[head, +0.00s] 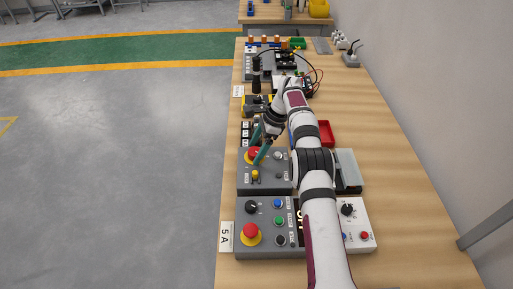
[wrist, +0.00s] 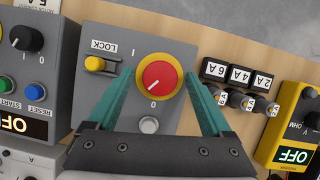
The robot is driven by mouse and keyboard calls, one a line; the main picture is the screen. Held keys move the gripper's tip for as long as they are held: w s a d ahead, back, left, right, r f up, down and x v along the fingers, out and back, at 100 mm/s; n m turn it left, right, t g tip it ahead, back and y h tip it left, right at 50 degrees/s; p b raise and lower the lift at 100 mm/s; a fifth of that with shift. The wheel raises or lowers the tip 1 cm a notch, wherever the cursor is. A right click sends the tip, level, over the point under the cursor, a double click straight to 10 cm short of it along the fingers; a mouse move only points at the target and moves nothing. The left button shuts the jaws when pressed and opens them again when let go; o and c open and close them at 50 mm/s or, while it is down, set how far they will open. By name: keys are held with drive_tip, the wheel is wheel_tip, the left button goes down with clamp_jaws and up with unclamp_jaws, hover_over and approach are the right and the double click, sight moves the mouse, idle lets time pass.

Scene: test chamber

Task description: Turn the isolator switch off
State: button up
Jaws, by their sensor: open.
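The isolator switch is a red round knob on a yellow ring (wrist: 160,78), on a grey box (wrist: 120,28). In the wrist view, marks I and 0 stand by the ring; the knob's white line lies toward its lower left, and its exact setting is hard to tell. My gripper (wrist: 159,73) is open, with its teal fingers on either side of the knob; I cannot tell whether they touch it. In the head view my gripper (head: 259,146) partly covers the red knob (head: 250,156). A yellow LOCK knob (wrist: 95,63) sits on the same box.
A grey panel with an emergency stop (head: 251,231) and several buttons stands nearer on the bench (head: 400,180). Small 2A, 4A and 6A blocks (wrist: 238,74) and a yellow meter (wrist: 294,125) reading OFF stand right of the box in the wrist view. A red tray (head: 327,133) lies beyond my arm.

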drive_tip(key=v, duration=0.2)
drive_tip(key=a+v, duration=0.1)
drive_tip(key=v, duration=0.1)
drive_tip(key=shift+s+d+r, duration=0.1)
drive_tip(key=shift+s+r, duration=0.05)
drive_tip(key=shift+r, duration=0.35)
drive_tip(key=s+d+r, duration=0.4)
drive_tip(key=d+r, duration=0.2)
drive_tip(key=d, duration=0.4)
drive_tip(key=shift+s, duration=0.15)
drive_tip(key=shift+r, duration=0.15)
drive_tip(key=s+a+r+n+t+h, duration=0.1)
drive_tip(key=a+n+t+h, duration=0.15)
drive_tip(key=a+n, duration=0.45)
drive_tip(key=s+a+r+n+t+h, duration=0.1)
drive_tip(key=a+r+n+t, duration=0.15)
drive_tip(key=n, duration=0.85)
drive_tip(key=x, duration=1.5)
drive_tip(key=shift+w+a+f, duration=0.1)
drive_tip(key=shift+a+f, duration=0.15)
drive_tip(key=shift+f, duration=0.1)
